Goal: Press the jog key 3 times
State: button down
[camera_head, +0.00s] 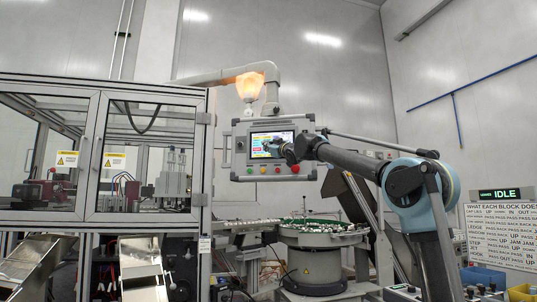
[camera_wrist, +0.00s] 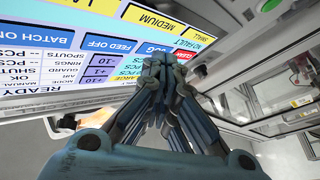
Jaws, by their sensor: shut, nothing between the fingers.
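The control panel (camera_head: 240,160) hangs from a grey overhead arm, with its lit touchscreen (camera_head: 262,137) facing me. In the wrist view the screen (camera_wrist: 50,60) appears tilted, with coloured keys. The blue jog key (camera_wrist: 152,48) lies between the feed key and the red clear key; its lower part is hidden by my fingertips. My gripper (camera_wrist: 160,62) is shut and empty, its tips at the jog key's edge. I cannot tell whether they touch the glass. In the head view my gripper (camera_head: 287,152) is in front of the screen's lower right.
Coloured push buttons (camera_head: 277,170) line the panel below the screen. A glazed machine enclosure (camera_head: 100,150) stands at left, a bowl feeder (camera_head: 315,262) below the panel. A sign at right shows IDLE (camera_head: 507,194).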

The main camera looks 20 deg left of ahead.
jog(key=shift+s, duration=0.8)
jog(key=shift+s+d, duration=0.15)
jog(key=shift+s, duration=1.05)
jog(key=shift+s+d, duration=0.1)
jog(key=shift+s, duration=1.1)
dwell(2.4)
jog(key=s, duration=0.3)
jog(key=shift+s+d, duration=0.2)
jog(key=shift+s, duration=0.05)
jog(key=w, duration=0.8)
jog(key=shift+w+a, duration=0.35)
